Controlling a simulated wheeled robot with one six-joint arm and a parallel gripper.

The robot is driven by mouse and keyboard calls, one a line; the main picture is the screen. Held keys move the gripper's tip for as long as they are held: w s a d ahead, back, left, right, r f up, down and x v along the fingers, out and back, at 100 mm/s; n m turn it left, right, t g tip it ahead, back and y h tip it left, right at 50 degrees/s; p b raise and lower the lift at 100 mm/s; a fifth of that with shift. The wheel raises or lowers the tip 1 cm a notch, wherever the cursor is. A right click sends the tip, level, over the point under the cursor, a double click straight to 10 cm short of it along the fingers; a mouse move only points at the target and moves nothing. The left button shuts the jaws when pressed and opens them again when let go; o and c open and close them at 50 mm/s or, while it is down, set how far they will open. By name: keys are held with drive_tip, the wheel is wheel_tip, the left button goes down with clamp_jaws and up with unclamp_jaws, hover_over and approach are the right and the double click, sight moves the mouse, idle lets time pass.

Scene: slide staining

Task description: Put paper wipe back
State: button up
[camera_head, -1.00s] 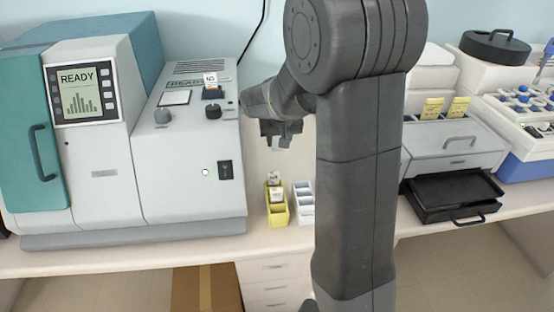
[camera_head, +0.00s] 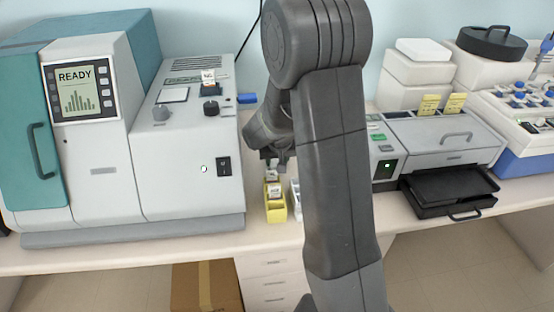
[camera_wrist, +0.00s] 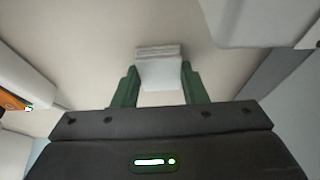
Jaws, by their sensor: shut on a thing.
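In the wrist view, my gripper (camera_wrist: 159,78) is shut on a small white folded piece, which looks like the paper wipe (camera_wrist: 160,72), held between the green fingers. In the head view, my gripper (camera_head: 276,158) is low behind my arm, at the back of the yellow slide rack (camera_head: 276,211), close to or above it. The wipe cannot be made out clearly in that view. Labelled slides (camera_head: 274,190) stand in the yellow rack.
A large READY machine (camera_head: 190,175) stands left of the gripper. A white rack (camera_head: 295,195) is partly hidden by my arm. A grey device with a black tray (camera_head: 450,190), white boxes (camera_head: 418,72) and a blue item (camera_head: 247,98) stand around. Bench is clear in front.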

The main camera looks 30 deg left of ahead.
drive_tip(key=o, duration=1)
drive_tip(key=shift+c, duration=0.2)
drive_tip(key=shift+r, duration=0.35)
drive_tip(key=v, duration=1.1)
drive_tip(key=shift+r, duration=0.25)
drive_tip(key=shift+d, duration=0.15)
